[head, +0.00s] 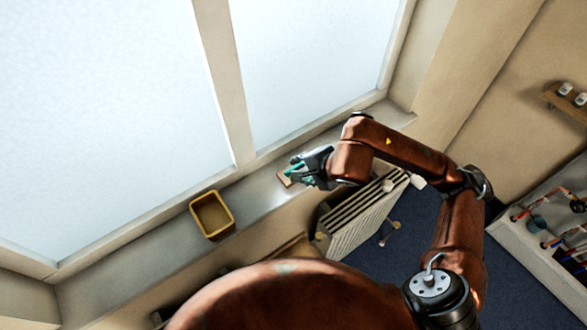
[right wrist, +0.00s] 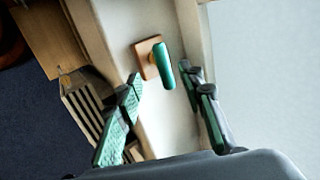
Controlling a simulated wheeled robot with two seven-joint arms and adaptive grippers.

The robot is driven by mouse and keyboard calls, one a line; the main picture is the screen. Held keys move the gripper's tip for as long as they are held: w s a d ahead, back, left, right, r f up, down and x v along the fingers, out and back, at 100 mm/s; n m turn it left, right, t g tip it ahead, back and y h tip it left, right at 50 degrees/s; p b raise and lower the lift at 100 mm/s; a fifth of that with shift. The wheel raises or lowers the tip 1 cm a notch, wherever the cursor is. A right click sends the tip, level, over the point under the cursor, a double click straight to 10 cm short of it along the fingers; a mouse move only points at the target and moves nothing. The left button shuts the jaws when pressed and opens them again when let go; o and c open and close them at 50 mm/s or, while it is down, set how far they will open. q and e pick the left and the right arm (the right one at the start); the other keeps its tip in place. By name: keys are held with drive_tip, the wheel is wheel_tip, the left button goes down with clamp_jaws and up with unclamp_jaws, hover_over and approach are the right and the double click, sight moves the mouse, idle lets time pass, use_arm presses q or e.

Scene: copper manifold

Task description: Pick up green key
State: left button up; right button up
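The key lies between and just beyond the fingertips, apart from the left finger and close to the right one. In the head view my right gripper (head: 302,171) is low over the sill, and the wooden base (head: 284,179) shows beside it. The key is hard to tell from the green pads there. My left gripper is not in view.
A yellow-rimmed tray (head: 232,217) stands on the windowsill (head: 262,196) to the left of my right gripper. A white radiator (head: 352,218) is below the sill. Window panes rise close behind it. A bench with pipes (head: 545,240) is at the far right.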

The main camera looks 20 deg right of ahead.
sight(294, 168)
drive_tip(key=p+x, duration=0.1)
drive_tip(key=x, duration=0.3)
drive_tip(key=shift+w+a+p, duration=0.25)
drive_tip(key=shift+a+p, duration=0.05)
drive_tip(key=shift+w+f, duration=0.25)
drive_tip(key=shift+f, duration=0.15)
drive_tip(key=shift+r, duration=0.1)
clamp_jaws()
